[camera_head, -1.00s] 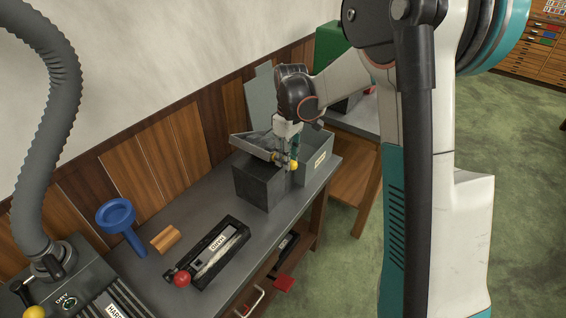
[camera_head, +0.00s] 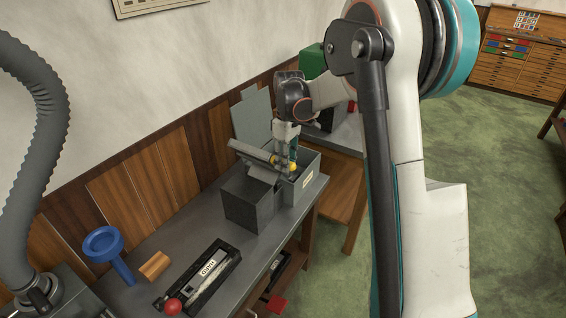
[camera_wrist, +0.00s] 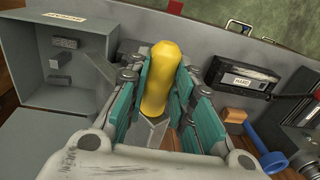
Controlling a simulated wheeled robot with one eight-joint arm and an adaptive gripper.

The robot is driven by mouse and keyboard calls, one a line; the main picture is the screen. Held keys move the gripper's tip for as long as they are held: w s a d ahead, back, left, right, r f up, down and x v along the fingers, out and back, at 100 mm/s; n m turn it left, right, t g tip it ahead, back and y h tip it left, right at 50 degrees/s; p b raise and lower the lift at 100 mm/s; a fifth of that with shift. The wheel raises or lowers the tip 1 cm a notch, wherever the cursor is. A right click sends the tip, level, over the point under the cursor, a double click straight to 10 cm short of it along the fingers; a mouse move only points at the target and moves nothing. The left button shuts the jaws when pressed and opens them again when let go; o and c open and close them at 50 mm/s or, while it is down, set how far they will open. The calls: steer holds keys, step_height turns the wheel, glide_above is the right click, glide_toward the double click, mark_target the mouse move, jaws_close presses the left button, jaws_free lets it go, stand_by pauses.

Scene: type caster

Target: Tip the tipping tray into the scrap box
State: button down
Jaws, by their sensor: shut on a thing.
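The grey tipping tray (camera_head: 252,151) sits tilted above a dark grey block-like stand (camera_head: 246,204), its lower side toward the scrap box. The grey, labelled scrap box (camera_head: 311,176) stands just right of the stand. In the wrist view the scrap box (camera_wrist: 35,85) is at the left, with several small grey pieces inside. My gripper (camera_head: 291,163) is shut on a yellow handle (camera_wrist: 160,80) at the tray's edge by the scrap box. The fingers and handle hide part of the tray in the wrist view, so I cannot tell whether anything lies in it.
On the bench (camera_head: 180,235), left of the stand, are a black labelled fixture (camera_head: 200,278) with a red knob, a wooden block (camera_head: 154,265) and a blue funnel-like piece (camera_head: 106,248). A grey hose (camera_head: 35,150) hangs at far left. A grey panel (camera_head: 250,118) stands behind the tray.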

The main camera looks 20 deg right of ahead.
steer(key=shift+w+d+r, duration=0.25)
steer(key=shift+w+d, duration=0.2)
steer(key=shift+d, duration=0.15)
steer(key=c, duration=1.7)
jaws_free()
steer(key=o, duration=0.3)
steer(key=shift+w+d+f, duration=0.1)
steer(key=shift+d, duration=0.1)
steer(key=shift+a, duration=0.1)
step_height(320, 180, up, 12)
steer(key=shift+d, duration=0.2)
